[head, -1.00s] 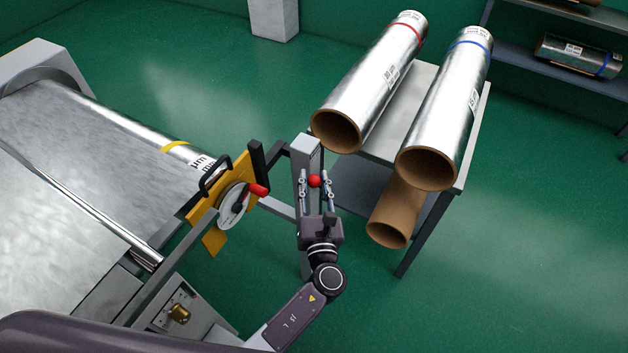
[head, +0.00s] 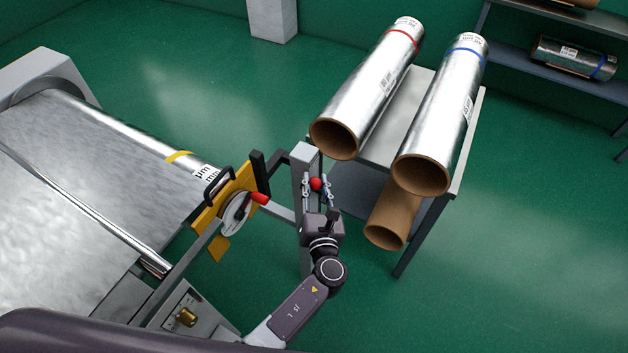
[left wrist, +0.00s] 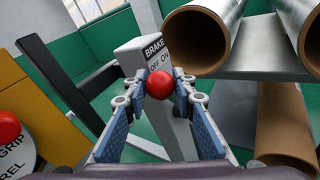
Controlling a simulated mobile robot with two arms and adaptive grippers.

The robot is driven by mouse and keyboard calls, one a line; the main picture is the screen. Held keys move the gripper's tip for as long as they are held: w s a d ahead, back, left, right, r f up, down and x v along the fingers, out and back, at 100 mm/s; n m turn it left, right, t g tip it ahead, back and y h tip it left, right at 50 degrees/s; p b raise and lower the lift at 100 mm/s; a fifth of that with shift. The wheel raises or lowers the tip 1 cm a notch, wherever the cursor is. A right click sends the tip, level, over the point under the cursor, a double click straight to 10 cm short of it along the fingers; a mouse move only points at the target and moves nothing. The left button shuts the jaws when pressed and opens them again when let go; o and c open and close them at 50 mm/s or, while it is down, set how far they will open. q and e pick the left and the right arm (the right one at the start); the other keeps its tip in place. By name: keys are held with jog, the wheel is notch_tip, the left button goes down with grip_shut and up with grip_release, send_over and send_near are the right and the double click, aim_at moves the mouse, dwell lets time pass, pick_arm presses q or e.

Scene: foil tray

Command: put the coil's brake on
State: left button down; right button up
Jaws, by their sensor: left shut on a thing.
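The brake lever's red ball knob (head: 316,184) sits at the grey brake post (head: 305,160). My left gripper (head: 317,186) is shut on the red knob, with a finger on each side of it. In the left wrist view the knob (left wrist: 160,85) lies between the fingertips, in front of the post (left wrist: 140,55) with its BRAKE label and OFF and ON marks. The knob hides part of the label, and the lever's stem is hard to see. The coil (head: 130,130) with a yellow band lies in the machine at the left. My right gripper is not in view.
Left of the post are a yellow plate (head: 222,207) and a dial with a red handle (head: 259,198). At the right, a table (head: 468,140) bears foil rolls with red (head: 365,90) and blue (head: 445,115) bands. A brown tube (head: 390,220) sits below them.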

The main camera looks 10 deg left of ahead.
pick_arm(q)
jog(key=c, duration=1.6)
grip_release()
jog(key=v, duration=1.2)
jog(key=shift+d, duration=0.1)
